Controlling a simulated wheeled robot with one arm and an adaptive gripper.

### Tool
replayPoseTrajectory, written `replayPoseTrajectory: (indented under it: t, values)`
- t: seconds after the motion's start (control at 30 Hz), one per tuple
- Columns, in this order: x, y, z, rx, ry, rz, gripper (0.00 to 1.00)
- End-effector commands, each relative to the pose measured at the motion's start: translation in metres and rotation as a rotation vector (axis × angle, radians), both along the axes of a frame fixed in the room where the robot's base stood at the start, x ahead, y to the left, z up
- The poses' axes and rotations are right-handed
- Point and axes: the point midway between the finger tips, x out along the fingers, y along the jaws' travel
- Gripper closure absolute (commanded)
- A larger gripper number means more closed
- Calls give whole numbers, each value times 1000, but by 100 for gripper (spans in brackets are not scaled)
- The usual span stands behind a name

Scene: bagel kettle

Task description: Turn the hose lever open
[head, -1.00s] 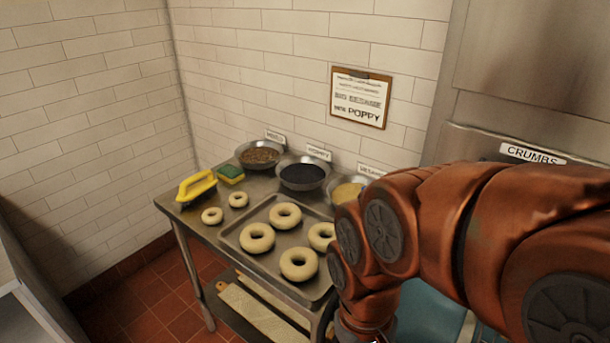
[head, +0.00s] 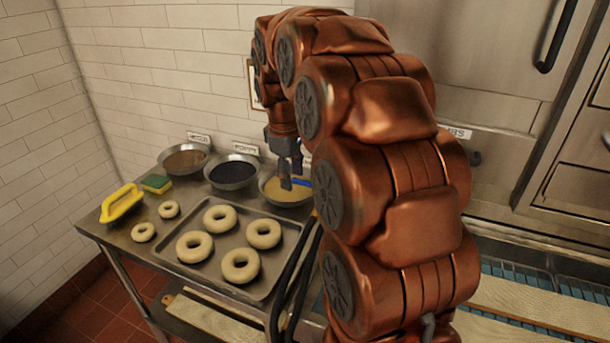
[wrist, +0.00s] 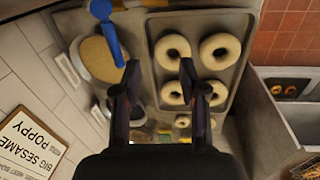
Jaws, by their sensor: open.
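My gripper (wrist: 159,68) is open and empty, its two dark fingers apart above the steel table. In the head view my gripper (head: 287,178) hangs near the bowl of pale seeds (head: 274,192). A blue handle-like piece with a round end (wrist: 101,10) lies over that bowl in the wrist view, left of the fingers; its blue (head: 302,183) shows in the head view. I cannot tell whether it is the hose lever. No lever is clearly visible elsewhere, and my arm hides part of the head view. Dark curved tubes (head: 296,285) show beside my arm; I cannot tell whether they are a hose.
A tray (head: 263,289) holds several bagels (head: 239,265). Bowls of dark seeds (head: 233,172) and brown topping (head: 184,160), a yellow-handled brush (head: 121,204) and a sponge (head: 156,183) share the table. A sign (wrist: 33,145) hangs on the wall.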

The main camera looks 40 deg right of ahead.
Motion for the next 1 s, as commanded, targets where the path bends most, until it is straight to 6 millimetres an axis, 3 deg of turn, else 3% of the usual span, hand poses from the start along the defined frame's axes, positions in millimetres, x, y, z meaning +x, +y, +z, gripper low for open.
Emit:
replayPoseTrajectory:
  t: [0.1, 0.3, 0.53, 1.0]
  values:
    - [20, -30, 6, -24, -10, 32, 58]
    - [35, -54, 9, -46, -18, 65, 58]
    - [38, -59, -3, -50, -18, 69, 58]
    - [43, -68, -60, -49, -15, 68, 58]
